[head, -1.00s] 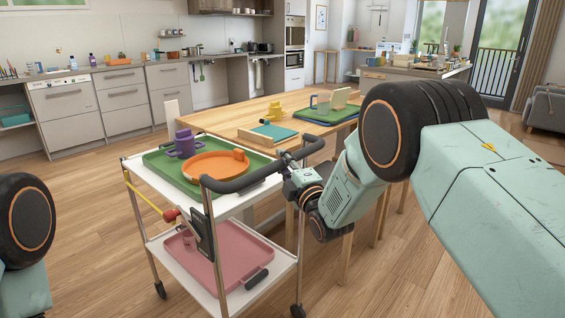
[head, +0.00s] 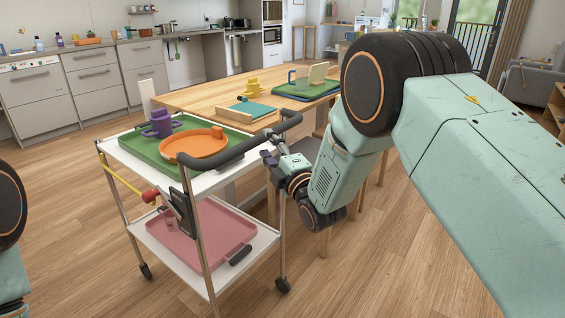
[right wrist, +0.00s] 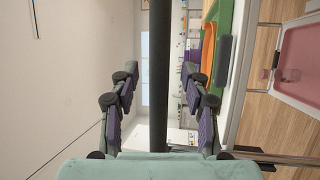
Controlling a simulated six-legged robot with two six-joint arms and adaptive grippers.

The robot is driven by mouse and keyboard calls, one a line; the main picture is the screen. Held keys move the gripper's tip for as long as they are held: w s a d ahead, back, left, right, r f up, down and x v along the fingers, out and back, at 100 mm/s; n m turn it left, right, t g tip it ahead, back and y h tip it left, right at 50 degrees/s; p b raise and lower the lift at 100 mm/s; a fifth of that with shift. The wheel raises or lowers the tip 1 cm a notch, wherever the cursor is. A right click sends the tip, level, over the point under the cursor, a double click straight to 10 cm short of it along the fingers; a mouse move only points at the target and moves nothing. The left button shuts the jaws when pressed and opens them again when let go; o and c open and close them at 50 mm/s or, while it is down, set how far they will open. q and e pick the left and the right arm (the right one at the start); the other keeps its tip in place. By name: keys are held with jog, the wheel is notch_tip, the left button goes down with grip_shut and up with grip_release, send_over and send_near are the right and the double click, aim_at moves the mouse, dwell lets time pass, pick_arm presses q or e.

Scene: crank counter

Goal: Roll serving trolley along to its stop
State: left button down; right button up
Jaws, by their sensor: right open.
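The serving trolley (head: 128,232) has two white shelves, metal posts and a dark push handle (head: 217,163). It stands close to the wooden table. My right gripper (head: 268,157) is open, just below the handle's right-hand end. In the right wrist view, the dark handle bar (right wrist: 159,70) runs between the spread purple-padded fingers of the right gripper (right wrist: 160,100); I cannot tell whether it touches them. Part of my left arm shows at the left edge, but its gripper is out of view. I cannot make out a stop for the trolley.
A green tray (head: 130,147) with a purple pot (head: 160,124) and an orange tray (head: 190,146) is on the top shelf. A pink tray (head: 195,240) is below. The wooden table (head: 190,98) stands behind the trolley. Open floor (head: 75,200) lies to the left.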

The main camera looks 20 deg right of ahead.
jog(key=v, duration=0.7)
jog(key=shift+s, duration=0.25)
